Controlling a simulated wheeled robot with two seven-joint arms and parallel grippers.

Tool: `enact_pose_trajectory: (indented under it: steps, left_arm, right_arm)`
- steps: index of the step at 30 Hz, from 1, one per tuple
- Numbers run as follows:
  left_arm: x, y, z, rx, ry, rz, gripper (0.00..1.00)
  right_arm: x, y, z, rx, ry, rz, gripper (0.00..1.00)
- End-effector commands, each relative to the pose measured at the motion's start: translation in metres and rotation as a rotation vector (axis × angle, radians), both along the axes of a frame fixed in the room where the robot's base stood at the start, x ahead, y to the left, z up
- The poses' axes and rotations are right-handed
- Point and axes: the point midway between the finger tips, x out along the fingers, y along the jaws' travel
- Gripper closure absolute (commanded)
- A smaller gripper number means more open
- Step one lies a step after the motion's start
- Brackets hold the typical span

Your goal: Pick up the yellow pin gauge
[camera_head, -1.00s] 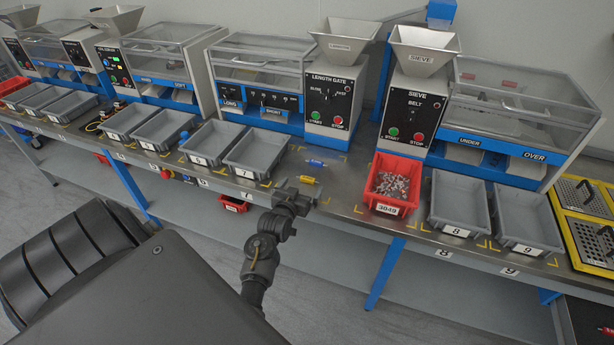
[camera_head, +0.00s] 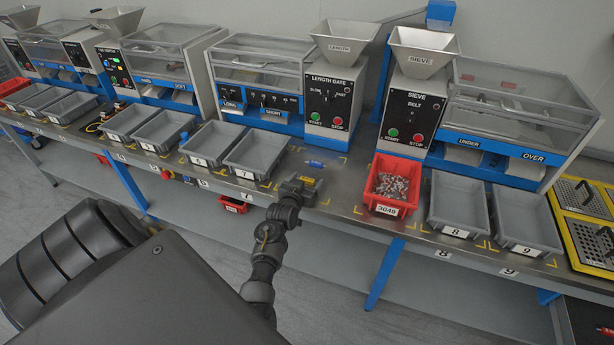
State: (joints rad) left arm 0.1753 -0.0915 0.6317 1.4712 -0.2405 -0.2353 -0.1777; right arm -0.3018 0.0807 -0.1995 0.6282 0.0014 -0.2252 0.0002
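The yellow pin gauge (camera_head: 309,181) is a small yellow piece on the metal bench, in front of the length gate machine. My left gripper (camera_head: 299,184) is low over the bench right at the yellow pin gauge, and its fingers overlap the pin's near left part. The fingers are small and dark, so I cannot tell whether they are open or shut, or whether they touch the pin. A blue pin gauge (camera_head: 315,164) lies just behind the yellow one. My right gripper is not in view.
Grey bin 7 (camera_head: 240,170) stands left of the gripper. A red bin of small metal parts (camera_head: 372,196), labelled 3049, stands to the right, with grey bins 8 (camera_head: 436,220) and 9 (camera_head: 502,232) beyond. The length gate machine (camera_head: 332,125) stands behind.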

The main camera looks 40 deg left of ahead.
Motion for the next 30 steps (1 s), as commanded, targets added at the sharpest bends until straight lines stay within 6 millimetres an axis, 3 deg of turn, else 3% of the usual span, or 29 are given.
enact_pose_trajectory:
  steps: [1,3,12,24,30]
  left_arm:
    - [0.0,0.0,0.0,0.0,0.0,0.0,0.37]
    - [0.0,0.0,0.0,0.0,0.0,0.0,0.46]
    - [0.0,0.0,0.006,0.001,-0.001,0.0,0.46]
    - [0.0,0.0,0.078,0.002,-0.003,0.0,0.46]
    - [0.0,0.0,0.098,0.001,-0.002,0.0,0.46]
  right_arm:
    - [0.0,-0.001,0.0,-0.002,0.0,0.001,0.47]
    - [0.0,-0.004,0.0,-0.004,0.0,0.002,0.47]
    - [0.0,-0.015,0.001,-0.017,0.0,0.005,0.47]
    - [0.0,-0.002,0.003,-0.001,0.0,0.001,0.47]
    - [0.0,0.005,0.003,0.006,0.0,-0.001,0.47]
